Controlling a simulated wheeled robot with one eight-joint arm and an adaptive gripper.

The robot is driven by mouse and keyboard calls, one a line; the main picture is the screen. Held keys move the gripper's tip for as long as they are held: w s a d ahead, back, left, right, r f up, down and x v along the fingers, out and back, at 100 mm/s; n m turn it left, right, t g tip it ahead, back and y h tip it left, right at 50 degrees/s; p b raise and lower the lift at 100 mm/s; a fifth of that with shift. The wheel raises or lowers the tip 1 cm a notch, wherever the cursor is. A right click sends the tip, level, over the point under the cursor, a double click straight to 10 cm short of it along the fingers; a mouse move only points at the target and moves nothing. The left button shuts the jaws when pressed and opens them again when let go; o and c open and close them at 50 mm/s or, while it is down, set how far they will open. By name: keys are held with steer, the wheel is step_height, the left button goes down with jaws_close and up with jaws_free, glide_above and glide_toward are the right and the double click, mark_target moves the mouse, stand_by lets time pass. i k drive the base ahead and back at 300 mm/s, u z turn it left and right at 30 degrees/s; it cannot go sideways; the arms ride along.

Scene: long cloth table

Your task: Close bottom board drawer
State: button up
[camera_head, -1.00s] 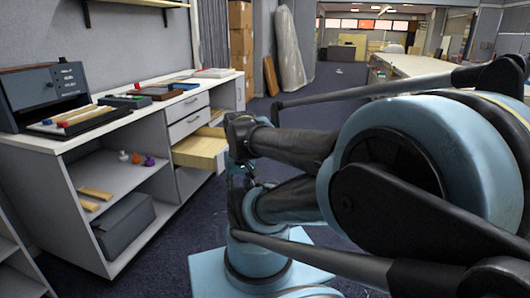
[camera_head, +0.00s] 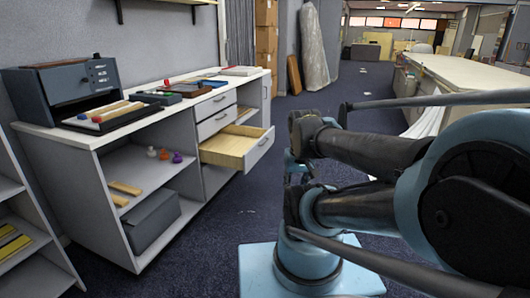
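The bottom drawer (camera_head: 238,148) of the white board cabinet (camera_head: 125,125) is pulled out, showing its pale wooden inside and grey front. Two drawers above it, the upper drawer (camera_head: 213,105) and the middle drawer (camera_head: 216,122), look shut. My arm reaches in from the right and lies to the right of the open drawer, apart from it in the picture. A dark part at the arm's far end (camera_head: 299,150) may belong to my gripper, but its fingers cannot be made out.
A grey device (camera_head: 65,90) and boards stand on the cabinet top. Small coloured knobs, wooden blocks (camera_head: 124,188) and a grey box (camera_head: 150,222) are on the open shelves. Dark carpet (camera_head: 215,245) before the cabinet is clear. A long cloth-covered table (camera_head: 465,85) stands at right.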

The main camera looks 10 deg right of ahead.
mark_target(234, 147)
steer(key=i, duration=0.95)
steer(key=u, duration=0.05)
